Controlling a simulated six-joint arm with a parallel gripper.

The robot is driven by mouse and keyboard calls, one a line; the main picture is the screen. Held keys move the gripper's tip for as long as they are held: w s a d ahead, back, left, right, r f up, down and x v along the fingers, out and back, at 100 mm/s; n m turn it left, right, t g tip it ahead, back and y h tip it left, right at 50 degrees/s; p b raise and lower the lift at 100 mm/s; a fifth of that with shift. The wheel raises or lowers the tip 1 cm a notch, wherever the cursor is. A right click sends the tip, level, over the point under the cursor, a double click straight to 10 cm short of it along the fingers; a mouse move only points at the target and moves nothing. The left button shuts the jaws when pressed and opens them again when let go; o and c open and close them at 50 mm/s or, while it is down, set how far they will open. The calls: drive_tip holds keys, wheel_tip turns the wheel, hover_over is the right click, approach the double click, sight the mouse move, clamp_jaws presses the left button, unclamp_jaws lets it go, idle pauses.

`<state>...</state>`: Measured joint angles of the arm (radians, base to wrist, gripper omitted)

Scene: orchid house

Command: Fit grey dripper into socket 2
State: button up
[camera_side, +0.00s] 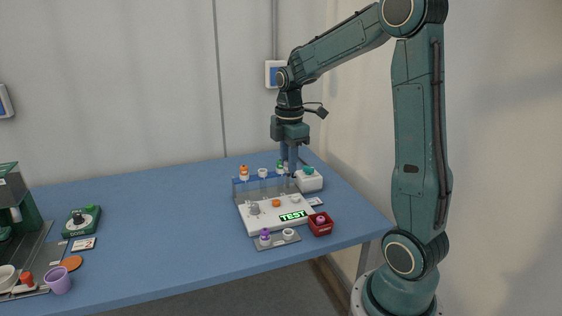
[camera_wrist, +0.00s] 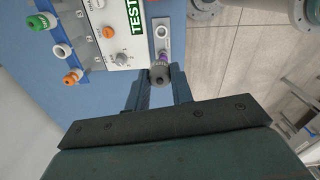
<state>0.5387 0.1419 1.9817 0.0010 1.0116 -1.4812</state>
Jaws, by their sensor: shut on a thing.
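My gripper (camera_wrist: 160,80) is shut on a dark grey knobbed piece, which looks like the grey dripper (camera_wrist: 159,74). In the side view my gripper (camera_side: 290,170) points down above the back part of the white board, and the held piece is hard to make out. A grey strip (camera_wrist: 154,44) holds a purple piece (camera_wrist: 164,57) and a white ring (camera_wrist: 162,32). The held piece partly covers the purple piece in the wrist view. The strip (camera_side: 277,241) lies in front of the board in the side view. I cannot read socket numbers on it.
The white board (camera_side: 262,222) carries a TEST sign (camera_side: 292,216), an orange knob (camera_side: 276,202) and a grey knob (camera_wrist: 121,59). Orange (camera_wrist: 73,77), white (camera_wrist: 61,51) and green (camera_wrist: 38,22) pieces stand behind. A red box (camera_side: 320,229) sits right. The table's middle is clear.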

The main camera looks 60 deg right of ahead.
drive_tip(key=w+d+f, duration=0.2)
drive_tip(key=w+d, duration=0.6)
drive_tip(key=w+d+f, duration=0.1)
drive_tip(key=w+d, duration=0.7)
drive_tip(key=shift+w+d+f, duration=0.15)
drive_tip(key=shift+w+f, duration=0.1)
drive_tip(key=shift+f, duration=0.15)
drive_tip(key=shift+f, duration=0.15)
drive_tip(key=shift+f, duration=2.25)
drive_tip(key=shift+f, duration=1.55)
idle(2.0)
